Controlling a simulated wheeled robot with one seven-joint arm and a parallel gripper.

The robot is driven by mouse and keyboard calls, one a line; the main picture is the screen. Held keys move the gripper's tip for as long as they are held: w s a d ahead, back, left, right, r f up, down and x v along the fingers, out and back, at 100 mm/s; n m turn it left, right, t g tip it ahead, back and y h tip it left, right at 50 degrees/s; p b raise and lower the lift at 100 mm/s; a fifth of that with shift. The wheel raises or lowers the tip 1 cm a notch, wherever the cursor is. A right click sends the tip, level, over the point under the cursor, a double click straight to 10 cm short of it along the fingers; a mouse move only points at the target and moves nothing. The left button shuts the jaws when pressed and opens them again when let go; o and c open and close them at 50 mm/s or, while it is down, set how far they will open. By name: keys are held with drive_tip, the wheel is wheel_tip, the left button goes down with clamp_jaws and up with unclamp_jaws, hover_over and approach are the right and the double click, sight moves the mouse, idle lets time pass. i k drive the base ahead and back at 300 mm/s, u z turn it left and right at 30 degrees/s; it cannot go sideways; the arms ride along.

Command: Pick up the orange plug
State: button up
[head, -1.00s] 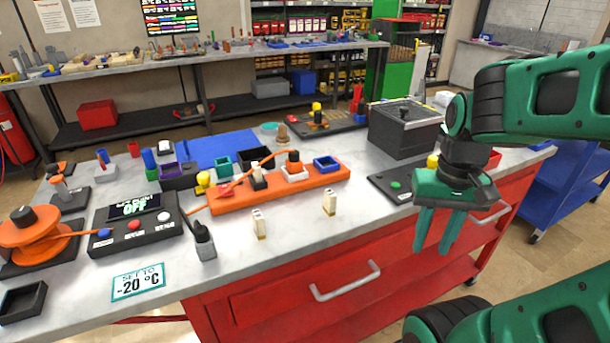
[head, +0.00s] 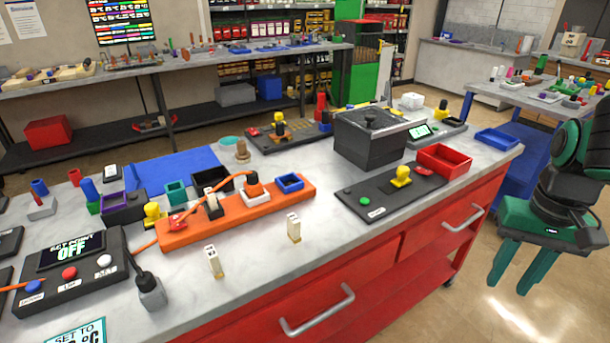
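The orange plug (head: 252,186) stands upright on the orange power strip (head: 177,235), near its right part, on a white socket. An orange cable (head: 222,184) arcs left from it towards the strip's left part. My gripper (head: 512,278) hangs at the right side of the head view, fingers pointing down, beyond the bench's right front edge. Its two green fingers are apart with nothing between them. The gripper is far to the right of the plug and touches nothing.
A black-and-white plug (head: 213,205) and a blue-rimmed box (head: 289,183) flank the orange plug. Two small cream blocks (head: 294,228) stand in front of the strip. A black panel (head: 362,203), a red tray (head: 445,160) and a dark box (head: 370,140) lie to the right.

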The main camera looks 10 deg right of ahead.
sight(254, 188)
drive_tip(key=z, duration=2.1)
drive_tip(key=k, duration=2.15)
drive_tip(key=u, duration=1.25)
drive_tip(key=i, duration=1)
drive_tip(key=z, duration=0.05)
